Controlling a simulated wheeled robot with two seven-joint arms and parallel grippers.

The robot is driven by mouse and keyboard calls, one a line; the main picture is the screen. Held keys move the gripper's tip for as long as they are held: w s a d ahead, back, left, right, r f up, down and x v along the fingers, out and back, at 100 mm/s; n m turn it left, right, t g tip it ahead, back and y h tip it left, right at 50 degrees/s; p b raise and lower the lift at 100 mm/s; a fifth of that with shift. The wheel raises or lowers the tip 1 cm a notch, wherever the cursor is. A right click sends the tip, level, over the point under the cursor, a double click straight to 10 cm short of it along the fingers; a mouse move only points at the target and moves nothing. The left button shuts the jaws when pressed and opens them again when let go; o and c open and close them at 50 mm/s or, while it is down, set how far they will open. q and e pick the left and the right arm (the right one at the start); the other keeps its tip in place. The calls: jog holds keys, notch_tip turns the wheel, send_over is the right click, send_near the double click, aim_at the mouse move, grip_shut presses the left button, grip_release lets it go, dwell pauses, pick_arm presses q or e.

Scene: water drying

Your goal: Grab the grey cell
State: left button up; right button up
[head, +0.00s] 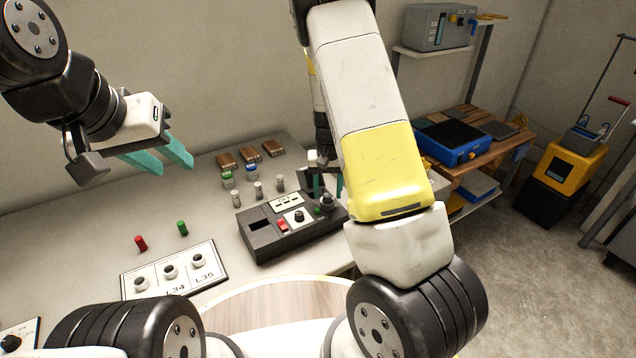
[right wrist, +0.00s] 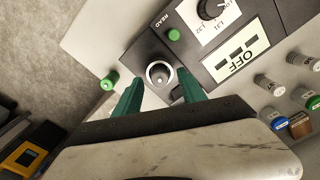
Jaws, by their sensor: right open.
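A dark grey tester box (head: 262,243) stands on the bench. A round grey cell (right wrist: 158,73) sits upright in the dark socket at the tester's end. It lies between and just beyond the fingertips of my open right gripper (right wrist: 160,92), which appears empty. In the head view, my right gripper (head: 329,184) hangs over that end, partly hidden by my arm. Several other grey cells (head: 258,190) stand behind the tester; some also show in the right wrist view (right wrist: 265,82). My left gripper (head: 160,158) is open and empty, above the bench at left, far from the cells.
Green (head: 227,178) and blue (head: 252,170) topped cells and brown blocks (head: 249,155) stand behind the grey cells. A red cell (head: 140,243), a green cell (head: 182,228) and a dial panel (head: 212,280) are at left. A green cell (right wrist: 108,80) is near the right gripper.

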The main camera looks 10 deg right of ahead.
grip_shut()
